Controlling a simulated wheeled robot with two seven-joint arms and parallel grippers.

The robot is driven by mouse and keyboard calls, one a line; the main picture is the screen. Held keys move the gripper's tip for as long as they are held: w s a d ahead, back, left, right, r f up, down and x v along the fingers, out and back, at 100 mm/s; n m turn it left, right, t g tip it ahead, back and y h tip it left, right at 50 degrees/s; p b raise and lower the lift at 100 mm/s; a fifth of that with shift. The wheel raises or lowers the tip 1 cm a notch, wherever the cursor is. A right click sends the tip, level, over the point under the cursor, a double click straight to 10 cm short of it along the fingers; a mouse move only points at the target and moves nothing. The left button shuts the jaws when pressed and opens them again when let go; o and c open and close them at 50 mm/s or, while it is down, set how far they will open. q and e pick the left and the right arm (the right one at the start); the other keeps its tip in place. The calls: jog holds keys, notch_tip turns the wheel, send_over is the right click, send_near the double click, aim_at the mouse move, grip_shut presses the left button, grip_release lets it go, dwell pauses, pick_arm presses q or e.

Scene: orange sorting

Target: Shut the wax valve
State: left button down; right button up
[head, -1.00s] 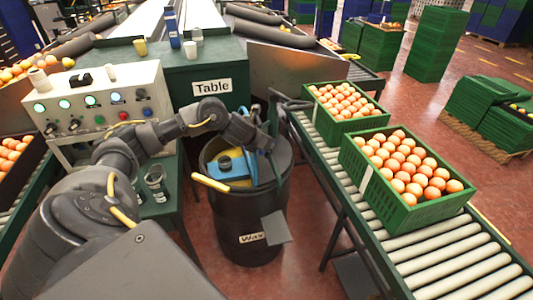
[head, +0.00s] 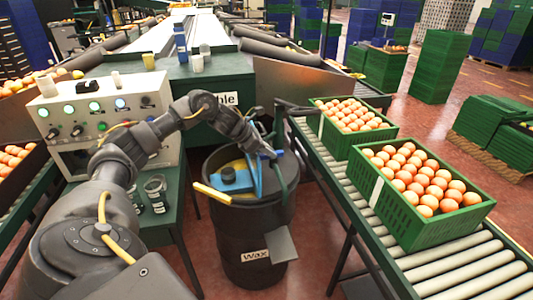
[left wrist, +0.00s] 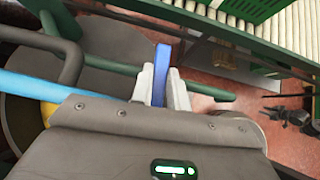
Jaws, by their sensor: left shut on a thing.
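The black wax drum (head: 240,232) stands on the floor, labelled "Wax", with yellowish wax and a blue part (head: 232,182) at its open top. My left gripper (head: 272,154) reaches over its far right rim. In the left wrist view its pale fingers (left wrist: 160,88) are shut on a narrow blue handle (left wrist: 161,72), which looks like the valve lever. A dark green pipe (left wrist: 115,69) runs behind the fingers. The valve body is mostly hidden. A dark jointed shape at the right edge there may be my right gripper; its jaws are unclear.
A roller conveyor (head: 440,262) with two green crates (head: 418,228) of oranges runs to the right of the drum. A control box (head: 105,112) with lit buttons and a green stand with glass jars (head: 156,192) are at the left. A green table is behind.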

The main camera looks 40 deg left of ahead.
pick_arm(q)
jog(key=shift+w+a, duration=0.1)
jog(key=shift+m+h, duration=0.3)
jog(key=shift+d+g, duration=0.2)
jog(key=shift+g, duration=0.1)
jog(key=c, duration=1.7)
grip_release()
jog(key=o, duration=0.3)
jog(key=shift+w+f, duration=0.15)
jog(key=shift+w, duration=0.1)
jog(key=shift+o, duration=0.2)
jog(key=shift+s, duration=0.15)
jog(key=shift+s+a, duration=0.1)
